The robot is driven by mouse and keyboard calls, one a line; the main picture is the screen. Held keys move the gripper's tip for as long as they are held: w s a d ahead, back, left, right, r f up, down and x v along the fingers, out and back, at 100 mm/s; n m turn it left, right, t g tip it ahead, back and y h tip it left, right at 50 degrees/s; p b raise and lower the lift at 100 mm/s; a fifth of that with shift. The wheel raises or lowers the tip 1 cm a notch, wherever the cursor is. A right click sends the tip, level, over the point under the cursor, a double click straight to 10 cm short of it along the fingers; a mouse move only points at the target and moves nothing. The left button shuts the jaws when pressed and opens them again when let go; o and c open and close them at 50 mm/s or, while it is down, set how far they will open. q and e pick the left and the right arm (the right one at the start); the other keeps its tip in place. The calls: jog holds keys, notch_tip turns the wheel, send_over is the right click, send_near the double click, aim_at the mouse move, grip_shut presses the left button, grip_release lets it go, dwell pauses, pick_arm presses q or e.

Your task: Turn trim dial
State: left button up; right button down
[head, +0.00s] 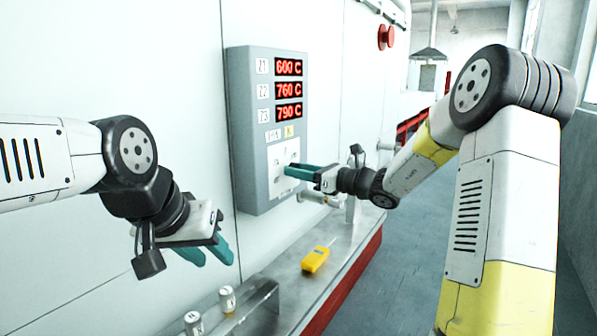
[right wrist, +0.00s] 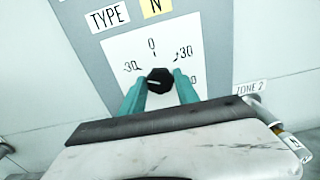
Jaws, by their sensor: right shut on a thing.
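The trim dial (right wrist: 159,82) is a black faceted knob on a white scale plate marked 30, 0, 30. A pale line on the knob points roughly left in the right wrist view. My right gripper (right wrist: 160,93) is shut on it, with one teal finger on each side. In the head view, my right gripper (head: 288,171) reaches the lower part of the grey control panel (head: 245,130), and the knob is hard to make out. My left gripper (head: 216,256) is open and empty, left of the panel and away from it.
Red displays (head: 288,90) read 600 C, 760 C and 790 C. A yellow handheld device (head: 316,260) lies on the metal ledge (head: 345,245) below. Two small labelled cylinders (head: 227,298) (head: 193,322) stand near the front left. The floor at right is clear.

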jog(key=n, duration=1.1)
dwell(0.3)
jog(key=shift+n, duration=0.3)
jog(key=c, duration=0.9)
grip_release()
jog(key=v, duration=0.8)
